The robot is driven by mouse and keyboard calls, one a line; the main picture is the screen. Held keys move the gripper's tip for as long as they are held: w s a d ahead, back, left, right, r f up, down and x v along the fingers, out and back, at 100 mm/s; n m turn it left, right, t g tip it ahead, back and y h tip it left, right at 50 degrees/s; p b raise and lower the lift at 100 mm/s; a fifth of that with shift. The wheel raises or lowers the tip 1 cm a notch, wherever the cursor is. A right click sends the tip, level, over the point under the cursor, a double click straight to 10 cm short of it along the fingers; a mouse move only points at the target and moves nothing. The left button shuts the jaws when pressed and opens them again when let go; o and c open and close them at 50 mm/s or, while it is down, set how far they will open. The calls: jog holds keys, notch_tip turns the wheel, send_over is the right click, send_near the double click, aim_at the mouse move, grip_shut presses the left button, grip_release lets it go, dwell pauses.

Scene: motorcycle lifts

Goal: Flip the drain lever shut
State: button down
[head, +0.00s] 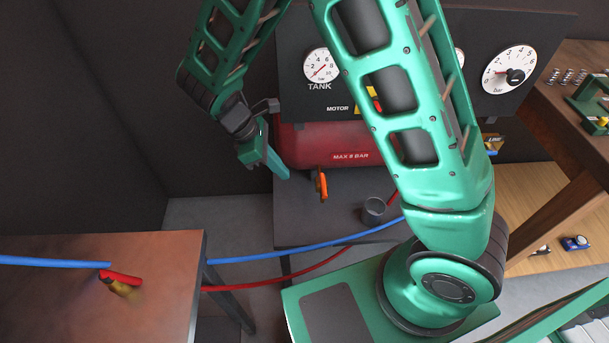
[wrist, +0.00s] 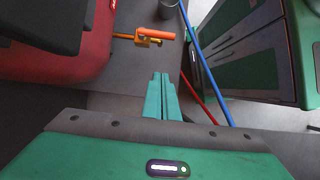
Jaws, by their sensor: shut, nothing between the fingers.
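The drain lever (head: 322,184) is an orange handle on a small valve under the front of the red tank (head: 340,150). In the wrist view the orange handle (wrist: 155,33) lies roughly in line with the short pipe from the tank, above a brass-coloured valve body (wrist: 148,42). My gripper (head: 283,172) is just left of the lever in the head view, apart from it. In the wrist view its green fingertips (wrist: 160,77) are together and empty, with a gap between them and the lever.
A dark cup (head: 373,211) stands on the low bench (head: 300,215) right of the lever. Blue (head: 300,252) and red (head: 275,283) hoses run in front. A brown table (head: 165,255) at left bears a red-handled fitting (head: 122,276). Gauges are on the panel above.

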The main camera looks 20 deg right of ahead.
aim_at(323, 185)
jog(key=shift+w, duration=0.2)
jog(key=s+d+f, duration=0.2)
jog(key=d+f, duration=0.6)
jog(key=shift+s, duration=0.15)
dwell(0.5)
jog(key=shift+f, duration=0.1)
